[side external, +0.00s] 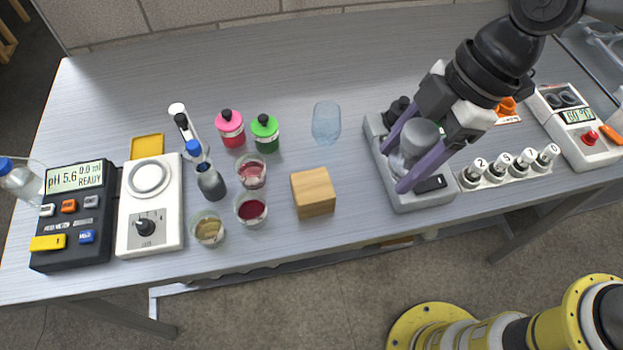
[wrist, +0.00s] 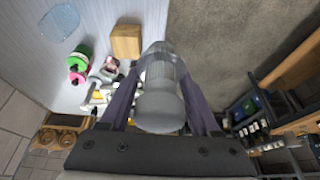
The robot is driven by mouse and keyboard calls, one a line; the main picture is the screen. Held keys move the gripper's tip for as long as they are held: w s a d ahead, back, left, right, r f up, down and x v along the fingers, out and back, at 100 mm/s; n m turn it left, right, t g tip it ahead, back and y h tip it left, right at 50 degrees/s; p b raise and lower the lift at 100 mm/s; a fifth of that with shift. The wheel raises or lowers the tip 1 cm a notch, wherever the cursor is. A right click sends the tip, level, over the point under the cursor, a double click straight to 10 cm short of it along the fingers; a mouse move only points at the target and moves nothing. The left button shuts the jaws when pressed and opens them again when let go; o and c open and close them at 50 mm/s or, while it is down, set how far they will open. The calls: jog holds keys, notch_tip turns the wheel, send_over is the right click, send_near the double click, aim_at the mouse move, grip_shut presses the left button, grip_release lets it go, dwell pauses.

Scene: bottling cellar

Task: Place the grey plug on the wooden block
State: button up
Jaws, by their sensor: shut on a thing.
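The grey plug (side external: 423,136) is between the two purple fingers of my gripper (side external: 395,167), which is shut on it above the grey instrument at the right of the bench. In the wrist view the plug (wrist: 160,108) fills the middle, with a paler, glassy-looking part at its far end. The fingers (wrist: 160,85) stand on either side of it. The wooden block (side external: 313,193) stands on the bench left of my gripper, with a bare top. It also shows in the wrist view (wrist: 126,42), beyond the plug and to the left.
The grey instrument (side external: 427,196) with a black knob lies under my gripper. Several numbered vials (side external: 510,165) and a white meter (side external: 580,128) stand to its right. A clear blue glass (side external: 326,122) is behind the block. Beakers of red liquid (side external: 251,208) stand left of it.

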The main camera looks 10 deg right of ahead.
jog(key=w+a+f, duration=0.2)
jog(key=a+f, duration=0.1)
jog(key=w+a+f, duration=0.2)
jog(key=w+a, duration=0.1)
jog(key=w+a+f, duration=0.3)
jog(key=a, duration=0.1)
jog(key=shift+f, duration=0.3)
jog(key=shift+w+a+f, duration=0.35)
jog(key=shift+a+f, duration=0.05)
jog(key=shift+f, duration=1.8)
jog(key=shift+f, duration=0.1)
jog(key=o, duration=1.5)
jog(key=shift+c, duration=0.2)
jog(key=v, duration=1.2)
